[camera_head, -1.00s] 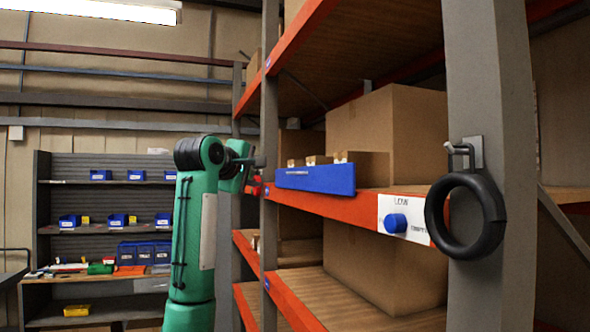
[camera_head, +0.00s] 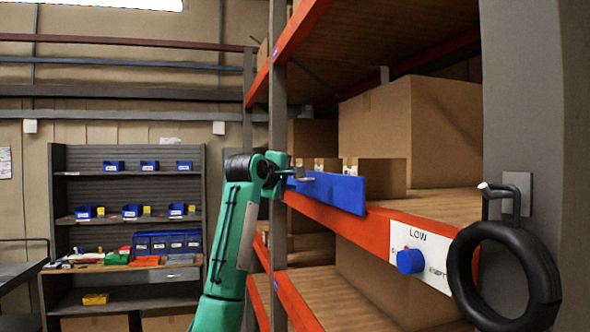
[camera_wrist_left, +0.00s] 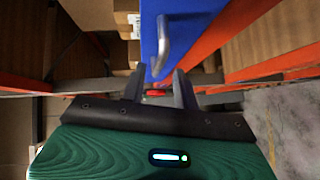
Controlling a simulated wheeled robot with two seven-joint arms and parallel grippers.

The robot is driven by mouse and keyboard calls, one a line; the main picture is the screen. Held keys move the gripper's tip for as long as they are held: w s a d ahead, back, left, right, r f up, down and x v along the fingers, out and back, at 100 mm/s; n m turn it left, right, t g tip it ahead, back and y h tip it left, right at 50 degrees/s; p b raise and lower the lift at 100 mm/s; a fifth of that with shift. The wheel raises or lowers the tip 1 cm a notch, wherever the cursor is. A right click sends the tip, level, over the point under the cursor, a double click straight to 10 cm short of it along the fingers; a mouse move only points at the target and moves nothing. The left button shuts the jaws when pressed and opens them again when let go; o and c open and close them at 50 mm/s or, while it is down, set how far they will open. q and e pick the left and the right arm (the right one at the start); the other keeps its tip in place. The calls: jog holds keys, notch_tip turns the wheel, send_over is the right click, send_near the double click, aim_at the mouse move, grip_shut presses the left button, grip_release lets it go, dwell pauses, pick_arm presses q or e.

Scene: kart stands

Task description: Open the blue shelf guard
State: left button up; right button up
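The blue shelf guard (camera_head: 338,191) stands upright along the orange beam of the shelf, in front of small boxes. In the left wrist view the guard (camera_wrist_left: 149,50) lies ahead of the fingers, with a grey bar handle (camera_wrist_left: 165,45) on its face. My left gripper (camera_head: 303,177) is at the guard's far left end and partly covers it. In the left wrist view its two fingers (camera_wrist_left: 159,88) are apart with nothing between them, just short of the handle. My right gripper is not in view.
A black ring (camera_head: 507,277) hangs from a hook on the near grey post (camera_head: 540,120). A white label plate with a blue knob (camera_head: 410,261) is on the beam. Large cardboard boxes (camera_head: 415,130) fill the shelf. A workbench with blue bins (camera_head: 165,243) stands at the back left.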

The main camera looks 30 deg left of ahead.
pick_arm(q)
jog(key=shift+w+a+f+p, duration=0.1)
jog(key=shift+w+p, duration=0.35)
jog(key=shift+w, duration=0.6)
jog(key=shift+s, duration=0.15)
grip_shut()
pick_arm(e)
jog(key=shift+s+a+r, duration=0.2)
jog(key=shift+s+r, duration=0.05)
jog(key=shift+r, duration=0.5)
